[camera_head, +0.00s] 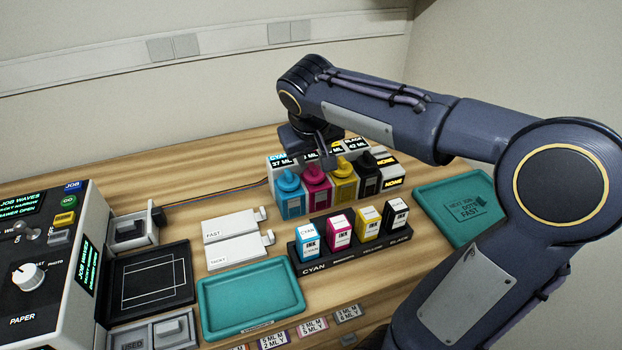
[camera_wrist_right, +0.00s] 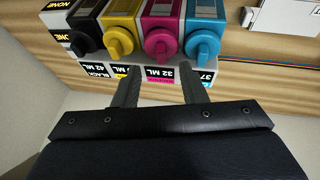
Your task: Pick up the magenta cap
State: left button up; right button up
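The magenta cap (camera_head: 315,174) sits on top of the magenta ink tank (camera_head: 317,197), between the cyan and yellow tanks at the back of the table. In the right wrist view the magenta cap (camera_wrist_right: 162,44) is round with a knob pointing towards my gripper. My right gripper (camera_wrist_right: 160,88) is open and empty, its two fingers apart and lined up roughly either side of the cap, not touching it as far as I can see. In the head view the right gripper (camera_head: 322,150) hangs just above and behind the tanks, partly hidden by its wrist. My left gripper is not in view.
The cyan cap (camera_wrist_right: 199,46) and yellow cap (camera_wrist_right: 117,42) flank the magenta one closely. A label panel (camera_head: 282,160) stands behind the tanks. A black rack (camera_head: 350,252) of small ink bottles stands in front. Teal trays (camera_head: 250,305) lie front left and right (camera_head: 440,190).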

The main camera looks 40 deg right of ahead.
aim_at(312, 165)
jog(key=x, duration=0.6)
jog(key=shift+w+r, duration=0.15)
jog(key=shift+w, duration=0.2)
grip_shut()
